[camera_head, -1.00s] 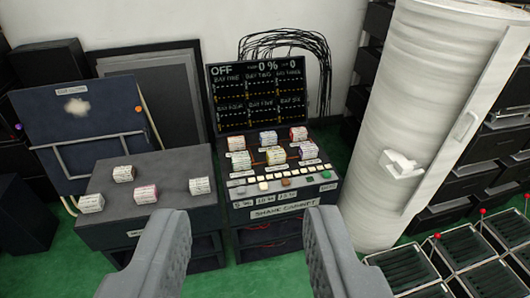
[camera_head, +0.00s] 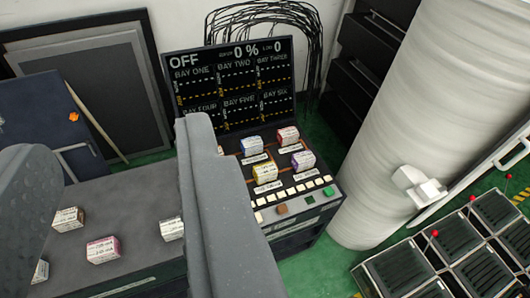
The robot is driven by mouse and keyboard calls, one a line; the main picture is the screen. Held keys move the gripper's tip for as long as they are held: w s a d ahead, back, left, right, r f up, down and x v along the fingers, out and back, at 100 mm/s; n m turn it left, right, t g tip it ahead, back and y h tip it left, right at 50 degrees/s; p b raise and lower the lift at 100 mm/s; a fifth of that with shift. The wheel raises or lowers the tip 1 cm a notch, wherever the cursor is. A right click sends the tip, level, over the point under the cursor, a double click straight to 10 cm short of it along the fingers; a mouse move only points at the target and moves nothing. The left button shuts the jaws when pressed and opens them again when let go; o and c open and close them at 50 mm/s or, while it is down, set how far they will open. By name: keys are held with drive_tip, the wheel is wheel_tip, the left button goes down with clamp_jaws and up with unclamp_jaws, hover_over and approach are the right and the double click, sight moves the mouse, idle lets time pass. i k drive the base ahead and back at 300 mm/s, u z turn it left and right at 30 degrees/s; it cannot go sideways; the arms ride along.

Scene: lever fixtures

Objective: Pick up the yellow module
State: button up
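The yellow module (camera_head: 265,173) is a small pale box with a yellow tint, seated in the front row of the console (camera_head: 330,208). My gripper (camera_head: 118,145) is open and empty. Its grey fingers stand well apart in the left half of the view. The right finger is left of the yellow module and hides the console's left part. A blue-tinted module (camera_head: 252,146) sits behind the yellow one, a red-tinted module (camera_head: 288,136) behind and right, and a purple-tinted module (camera_head: 303,160) to its right.
Several loose modules, including a pink one (camera_head: 103,249), lie on the dark table (camera_head: 140,205) at left. The screen (camera_head: 235,80) rises behind the console and reads OFF. A white cylinder (camera_head: 405,130) and black trays (camera_head: 410,275) stand to the right.

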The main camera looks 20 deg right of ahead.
sight(266, 171)
drive_tip(key=z, duration=0.6)
drive_tip(key=i, duration=1.3)
drive_tip(key=z, duration=0.9)
